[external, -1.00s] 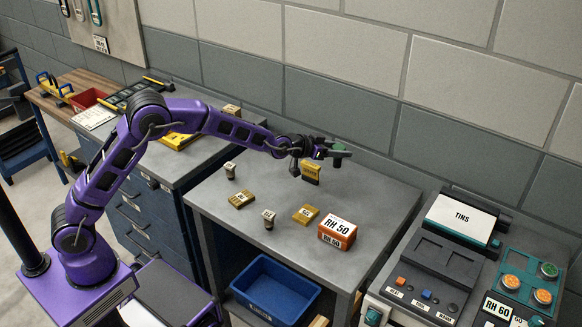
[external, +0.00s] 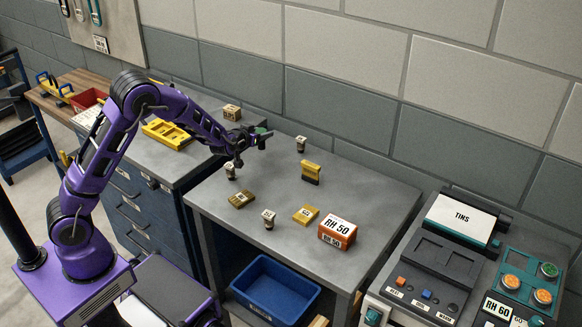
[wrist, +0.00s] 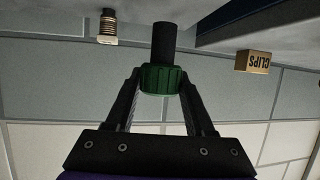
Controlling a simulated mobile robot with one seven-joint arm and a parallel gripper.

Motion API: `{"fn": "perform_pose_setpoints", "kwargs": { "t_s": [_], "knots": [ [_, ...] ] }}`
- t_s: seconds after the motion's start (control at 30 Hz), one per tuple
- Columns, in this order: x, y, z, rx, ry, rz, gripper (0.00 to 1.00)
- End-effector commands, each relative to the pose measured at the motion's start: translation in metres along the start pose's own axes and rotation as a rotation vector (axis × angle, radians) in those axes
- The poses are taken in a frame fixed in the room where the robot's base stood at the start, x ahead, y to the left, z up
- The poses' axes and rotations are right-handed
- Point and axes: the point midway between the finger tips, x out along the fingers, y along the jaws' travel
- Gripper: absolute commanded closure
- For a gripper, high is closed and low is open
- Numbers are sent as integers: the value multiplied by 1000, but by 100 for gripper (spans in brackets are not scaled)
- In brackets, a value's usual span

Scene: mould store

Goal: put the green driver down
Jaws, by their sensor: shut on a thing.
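The green driver (wrist: 163,80) has a ribbed green part and a thick black end (wrist: 164,42). In the wrist view, my gripper (wrist: 162,92) is shut on its green part, one finger on each side. In the external view, my gripper (external: 257,138) holds the driver (external: 263,131) above the back left of the grey table (external: 370,190). The driver is small and partly hidden by the fingers there. It looks clear of the table top, though its exact height is hard to tell.
Small dark-based pieces (external: 301,145) (external: 230,172) (external: 268,219), yellow blocks (external: 311,172) (external: 306,214), a brown block (external: 241,199) and an orange RH 50 box (external: 337,232) stand on the table. A CLIPS box (wrist: 253,62) stands at the back on the neighbouring cabinet. The table's right side is clear.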

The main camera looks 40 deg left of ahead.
Motion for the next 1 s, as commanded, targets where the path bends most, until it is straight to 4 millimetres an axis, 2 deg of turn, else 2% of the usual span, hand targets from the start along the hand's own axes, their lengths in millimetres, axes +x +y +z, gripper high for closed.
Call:
{"fn": "perform_pose_setpoints", "kwargs": {
  "t_s": [0.17,0.4,0.8,0.83,1.0],
  "knots": [
    [6,0,13,0,1,1,100],
    [18,0,43,1,0,0,100],
    [21,1,49,-1,2,2,100],
    [20,1,49,0,1,2,44],
    [20,1,48,0,1,2,16]
  ]
}}
